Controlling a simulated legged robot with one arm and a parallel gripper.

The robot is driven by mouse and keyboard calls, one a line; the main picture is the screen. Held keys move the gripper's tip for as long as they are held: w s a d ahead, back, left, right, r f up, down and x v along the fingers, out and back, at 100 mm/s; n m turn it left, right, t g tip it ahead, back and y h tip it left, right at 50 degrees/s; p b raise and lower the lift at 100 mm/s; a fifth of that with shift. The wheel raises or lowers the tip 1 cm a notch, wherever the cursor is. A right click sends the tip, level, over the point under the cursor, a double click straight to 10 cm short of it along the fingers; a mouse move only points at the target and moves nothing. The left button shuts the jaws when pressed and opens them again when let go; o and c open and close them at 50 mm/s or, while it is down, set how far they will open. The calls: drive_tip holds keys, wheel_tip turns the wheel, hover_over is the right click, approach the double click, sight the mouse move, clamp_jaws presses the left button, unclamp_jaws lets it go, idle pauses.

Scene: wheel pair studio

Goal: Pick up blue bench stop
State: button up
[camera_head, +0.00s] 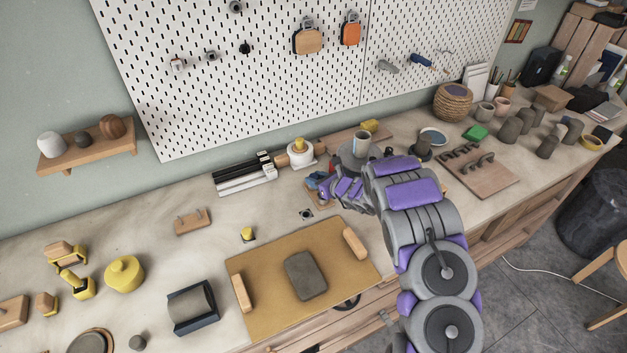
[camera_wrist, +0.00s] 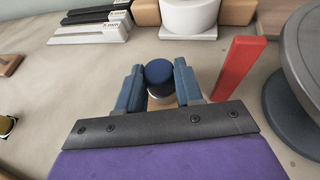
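The blue bench stop (camera_wrist: 158,71) shows in the wrist view as a dark blue, round-topped piece with a paler part below it. It stands between the two blue-grey fingers of my gripper (camera_wrist: 159,88). The fingers are apart, one on each side, with a narrow gap visible beside the stop's top. Whether they touch it lower down I cannot tell. In the head view my gripper (camera_head: 314,183) is low over the bench, behind the tan board. The stop cannot be made out there, with my gripper and arm around that spot.
A red upright bar (camera_wrist: 238,68) stands just right of my gripper. A grey turntable (camera_wrist: 303,65) is further right.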

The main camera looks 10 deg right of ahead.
drive_tip(key=c, duration=0.5)
drive_tip(key=shift+r, duration=0.15)
